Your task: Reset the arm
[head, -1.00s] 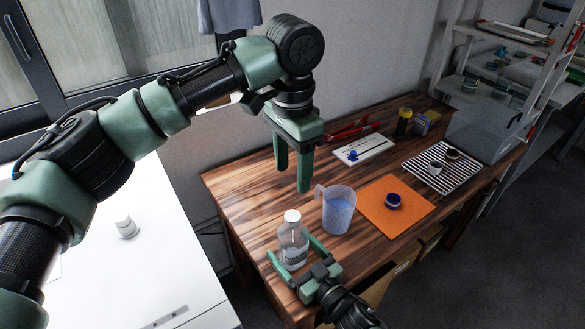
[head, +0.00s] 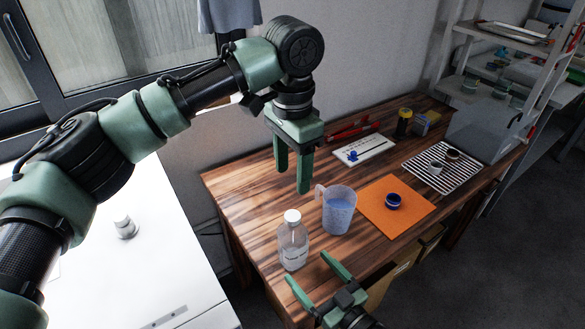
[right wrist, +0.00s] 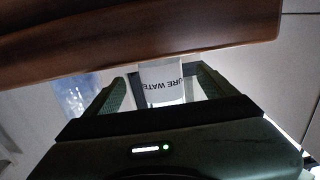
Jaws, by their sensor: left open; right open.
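My left gripper (head: 292,176) hangs, fingers down and apart, above the wooden table in the head view. It is open with nothing between its fingers. My right gripper (head: 308,268) is low at the table's front edge, open and empty, pointing toward a clear bottle with a white cap (head: 293,240). The bottle stands upright on the table, beyond the fingertips. In the right wrist view, the bottle's labelled side (right wrist: 162,86) shows between the two spread fingers.
A measuring jug (head: 339,210) with bluish contents stands right of the bottle. An orange mat (head: 412,217) carries a dark blue round item (head: 393,201). Behind are a white board (head: 372,147), a wire rack (head: 455,178) and a grey box (head: 485,132). A white table (head: 160,265) is at left.

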